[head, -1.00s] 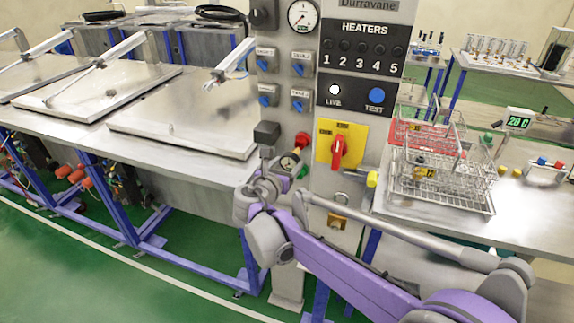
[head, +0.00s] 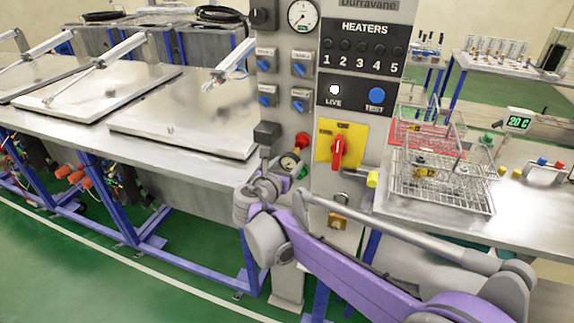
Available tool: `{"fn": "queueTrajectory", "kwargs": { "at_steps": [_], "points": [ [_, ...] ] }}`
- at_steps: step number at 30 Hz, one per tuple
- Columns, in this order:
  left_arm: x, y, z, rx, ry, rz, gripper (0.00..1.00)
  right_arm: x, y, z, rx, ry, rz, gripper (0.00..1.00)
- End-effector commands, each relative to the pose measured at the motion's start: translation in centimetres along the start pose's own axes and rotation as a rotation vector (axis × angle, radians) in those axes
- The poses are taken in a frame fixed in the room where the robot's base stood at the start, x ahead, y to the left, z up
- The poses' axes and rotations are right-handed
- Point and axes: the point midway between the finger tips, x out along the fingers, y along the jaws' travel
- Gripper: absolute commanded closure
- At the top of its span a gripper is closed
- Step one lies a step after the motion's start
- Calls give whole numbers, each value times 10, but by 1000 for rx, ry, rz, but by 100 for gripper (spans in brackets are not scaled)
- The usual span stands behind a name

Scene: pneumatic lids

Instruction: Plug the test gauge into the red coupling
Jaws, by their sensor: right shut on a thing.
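The test gauge (head: 288,163) is a small round dial with a pale face, low on the front of the grey control column. My right gripper (head: 275,180) is at the gauge, shut on it; the wrist hides the fingers and the gauge's lower part. The red coupling (head: 301,141) sticks out of the column just above and right of the gauge. The gauge is close to it, but I cannot tell whether they touch. A green coupling (head: 303,172) shows partly behind the gripper. My left gripper is not in view.
The grey control column (head: 290,215) carries blue valve knobs, a large gauge (head: 302,15) and a red rotary switch (head: 338,150) on a yellow plate. Steel lids (head: 190,112) lie left. Wire baskets (head: 440,180) stand on the right bench.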

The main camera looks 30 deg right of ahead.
Motion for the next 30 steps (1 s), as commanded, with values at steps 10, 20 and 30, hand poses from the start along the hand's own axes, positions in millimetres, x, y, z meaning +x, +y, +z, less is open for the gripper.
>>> {"fn": "queueTrajectory", "kwargs": {
  "at_steps": [10,20,30],
  "points": [
    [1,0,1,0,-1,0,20,0,0,0,0,0,0,90],
    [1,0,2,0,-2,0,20,4,0,1,0,0,0,90],
    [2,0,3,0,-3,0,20,11,0,3,0,0,0,90]
  ]
}}
